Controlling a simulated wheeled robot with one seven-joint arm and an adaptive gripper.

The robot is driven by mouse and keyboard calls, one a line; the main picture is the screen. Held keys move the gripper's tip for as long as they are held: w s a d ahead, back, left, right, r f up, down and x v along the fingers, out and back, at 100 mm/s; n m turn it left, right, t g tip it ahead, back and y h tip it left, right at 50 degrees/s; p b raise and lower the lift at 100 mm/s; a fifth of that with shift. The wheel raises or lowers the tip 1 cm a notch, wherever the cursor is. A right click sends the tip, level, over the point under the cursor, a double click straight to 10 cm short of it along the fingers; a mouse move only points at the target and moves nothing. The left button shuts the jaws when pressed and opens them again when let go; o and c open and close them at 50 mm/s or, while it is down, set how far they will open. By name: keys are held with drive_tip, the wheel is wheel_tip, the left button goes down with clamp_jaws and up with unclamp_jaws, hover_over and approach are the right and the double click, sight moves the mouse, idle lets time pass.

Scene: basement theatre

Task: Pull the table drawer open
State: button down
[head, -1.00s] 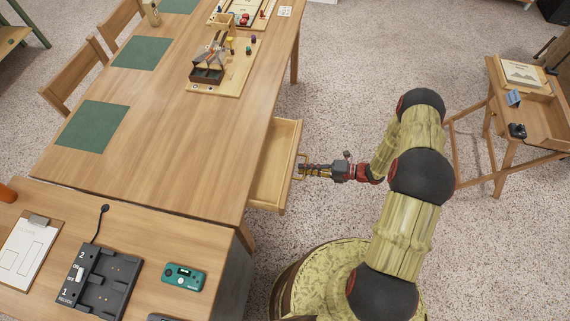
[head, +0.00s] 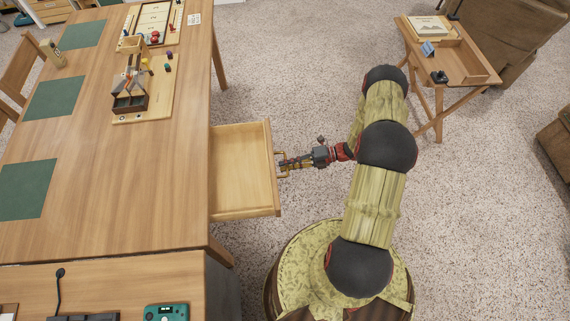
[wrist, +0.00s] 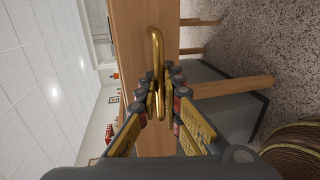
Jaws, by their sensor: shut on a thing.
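The table drawer (head: 243,172) is pulled well out from the right side of the long wooden table (head: 120,190). Its inside shows from above and looks empty. A brass handle (wrist: 156,50) is on its front. My gripper (head: 287,163) is at that handle; in the wrist view (wrist: 158,95) its fingers are closed around the lower part of the handle. The upper part of the handle shows above the fingers.
Green mats (head: 27,189) and a wooden game board (head: 148,95) lie on the table. A small wooden side table (head: 462,62) stands at the back right, near a brown armchair (head: 510,40). The carpet between the tables is clear.

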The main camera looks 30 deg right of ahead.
drive_tip(key=c, duration=2)
unclamp_jaws()
drive_tip(key=v, duration=1.2)
